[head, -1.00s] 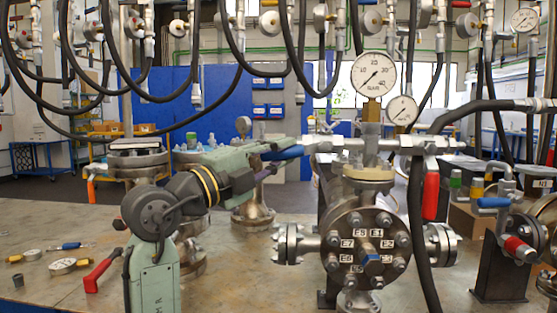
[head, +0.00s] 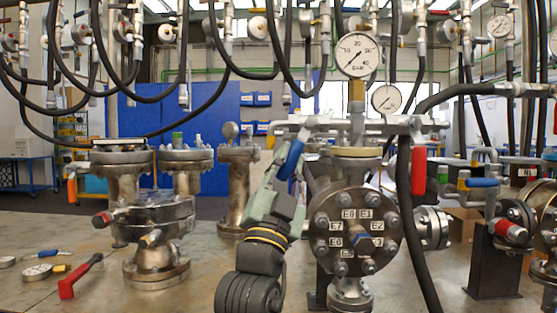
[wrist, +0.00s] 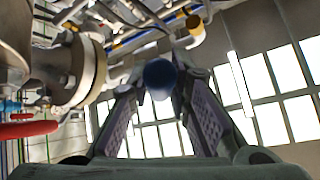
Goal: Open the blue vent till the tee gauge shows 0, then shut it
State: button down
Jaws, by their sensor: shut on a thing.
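The blue vent handle (head: 292,159) slopes down and left from the left part of the pipe manifold (head: 330,124). My gripper (head: 286,170) comes up from below and is shut on this handle. In the wrist view the round blue handle end (wrist: 160,75) sits between the two fingers. A large gauge (head: 357,55) marked in BAR stands on a brass stem above the flanged vessel (head: 356,232). A smaller gauge (head: 387,98) sits just right of it. Both needles are too small to read surely, and I cannot tell which is the tee gauge.
A red handle (head: 418,170) hangs on the right of the manifold beside a thick black hose (head: 408,220). Flanged vessels (head: 157,240) stand on the left. A red-handled tool (head: 80,276) and loose gauges lie on the table. Black hoses hang overhead.

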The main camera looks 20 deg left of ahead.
jog(key=shift+w+d+f+n+g+y+p, duration=0.25)
jog(key=shift+d+n+g+y, duration=0.3)
jog(key=shift+n+y, duration=1.65)
jog(key=shift+w+d+f+n+g+y+p, duration=0.15)
jog(key=shift+d+n+g+y+p, duration=0.45)
jog(key=shift+n+y, duration=1.6)
jog(key=shift+w+d+f+n+g+y+p, duration=0.2)
jog(key=shift+d+n+y, duration=0.6)
jog(key=shift+n+y, duration=1.35)
jog(key=shift+r+n, duration=0.15)
jog(key=shift+n, duration=0.2)
jog(key=c, duration=1.5)
grip_release()
jog(key=shift+o, duration=0.2)
jog(key=v, duration=1.2)
jog(key=shift+s+r, duration=0.1)
